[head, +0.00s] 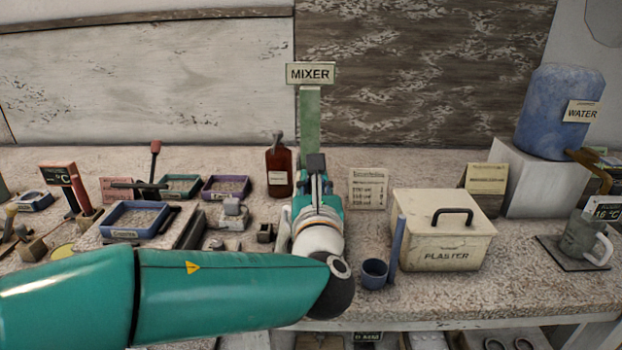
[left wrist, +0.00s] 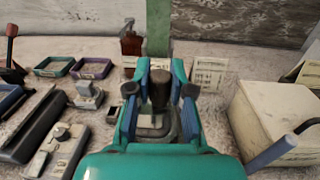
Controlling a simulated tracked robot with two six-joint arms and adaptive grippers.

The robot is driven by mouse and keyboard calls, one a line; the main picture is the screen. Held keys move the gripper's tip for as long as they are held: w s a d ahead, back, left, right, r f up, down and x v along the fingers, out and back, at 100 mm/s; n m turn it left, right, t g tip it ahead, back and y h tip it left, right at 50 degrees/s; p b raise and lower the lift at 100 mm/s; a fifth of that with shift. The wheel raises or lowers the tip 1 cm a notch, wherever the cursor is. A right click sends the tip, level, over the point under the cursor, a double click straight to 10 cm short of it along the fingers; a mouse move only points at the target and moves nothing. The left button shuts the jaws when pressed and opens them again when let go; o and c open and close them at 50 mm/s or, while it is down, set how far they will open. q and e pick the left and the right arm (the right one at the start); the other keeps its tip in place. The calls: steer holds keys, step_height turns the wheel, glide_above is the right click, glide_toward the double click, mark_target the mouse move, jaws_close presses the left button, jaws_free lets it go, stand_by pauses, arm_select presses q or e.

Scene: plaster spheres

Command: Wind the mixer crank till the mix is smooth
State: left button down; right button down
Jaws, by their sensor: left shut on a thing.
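The mixer has a green post (head: 309,115) with a MIXER sign (head: 310,73) on top, at the middle of the bench. The post also shows in the left wrist view (left wrist: 158,25). My left gripper (head: 316,180) reaches in from the left, in front of the post. In the left wrist view my left gripper (left wrist: 160,75) is shut on a dark upright crank knob (left wrist: 159,92), with a finger on each side. The knob's top (head: 316,162) shows above the fingers in the head view. My arm hides the mixer's lower part, and the mix cannot be seen. My right gripper is not in view.
Right of my arm stand a blue cup (head: 375,273), a PLASTER box (head: 442,235), a blue WATER tank (head: 560,112) and a grey jug (head: 583,240). A brown bottle (head: 279,168) is behind. Trays (head: 135,222) and small tools crowd the left.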

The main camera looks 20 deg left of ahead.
arm_select(q)
steer(key=y, duration=0.1)
steer(key=d+n+g+y+p, duration=0.1)
steer(key=shift+w+d+r+n+y, duration=0.1)
steer(key=shift+w+r+n+y, duration=0.05)
steer(key=shift+w+n+y, duration=0.15)
steer(key=shift+w+d+n+g+y+p, duration=0.3)
steer(key=shift+w+n+g+y+p, duration=0.35)
steer(key=shift+n+g+y+p, duration=1.75)
steer(key=shift+w+d+n+g+y+p, duration=0.3)
steer(key=shift+w+n+g+y+p, duration=0.9)
steer(key=shift+p, duration=2.25)
steer(key=shift+w+d+n+g+y+p, duration=0.25)
steer(key=shift+n+g+y+p, duration=0.9)
steer(key=shift+g+p, duration=1.55)
steer(key=shift+s+t, duration=0.1)
steer(key=shift+t, duration=0.2)
steer(key=c, duration=1)
jaws_free()
step_height(320, 180, up, 10)
steer(key=shift+f, duration=0.15)
